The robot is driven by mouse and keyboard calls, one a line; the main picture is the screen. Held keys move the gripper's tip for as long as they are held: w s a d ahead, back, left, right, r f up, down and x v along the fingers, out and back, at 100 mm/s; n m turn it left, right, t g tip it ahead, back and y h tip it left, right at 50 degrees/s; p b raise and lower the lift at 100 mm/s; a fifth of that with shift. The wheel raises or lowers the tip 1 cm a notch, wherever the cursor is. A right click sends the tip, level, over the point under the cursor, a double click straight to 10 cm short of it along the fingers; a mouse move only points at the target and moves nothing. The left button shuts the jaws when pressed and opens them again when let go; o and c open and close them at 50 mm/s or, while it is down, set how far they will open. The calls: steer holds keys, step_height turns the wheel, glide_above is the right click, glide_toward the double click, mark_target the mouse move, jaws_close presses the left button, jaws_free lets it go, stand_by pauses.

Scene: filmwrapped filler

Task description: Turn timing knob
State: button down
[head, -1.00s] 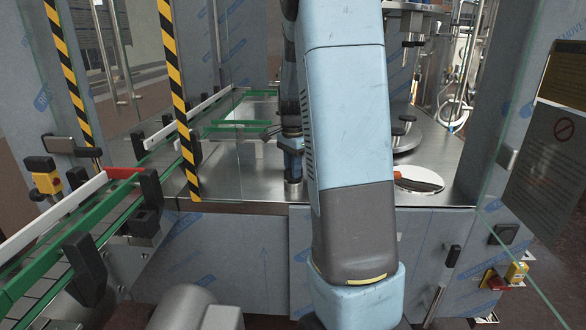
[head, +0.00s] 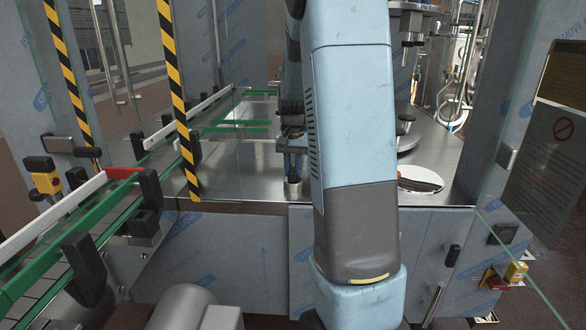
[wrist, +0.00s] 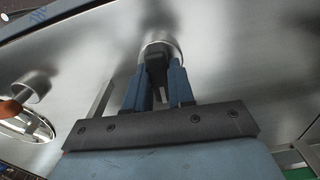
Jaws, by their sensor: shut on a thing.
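The timing knob is a short silver cylinder (head: 293,187) standing on the steel deck, mostly below my gripper in the head view. In the wrist view its round silver base (wrist: 160,46) shows with a black grip part (wrist: 156,68) on it. My gripper (head: 293,160) points down at the knob. In the wrist view the two blue fingers of my gripper (wrist: 158,82) are on either side of the black part and shut on it. The knob's markings, if any, are hidden.
A green-railed conveyor (head: 110,215) runs along the left, with a striped yellow-black post (head: 180,100) near it. A round white-rimmed opening (head: 420,178) lies right of my arm. A second silver cylinder (wrist: 33,87) shows in the wrist view. Bare steel deck (head: 235,185) lies left of the knob.

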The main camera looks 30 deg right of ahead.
mark_target(293, 168)
steer(key=shift+s+f+n, duration=0.2)
steer(key=shift+f+n, duration=0.05)
steer(key=shift+n, duration=0.15)
steer(key=c, duration=1.2)
jaws_free()
steer(key=shift+o, duration=1.2)
steer(key=shift+w, duration=0.15)
step_height(293, 168, up, 14)
steer(key=shift+f, duration=0.1)
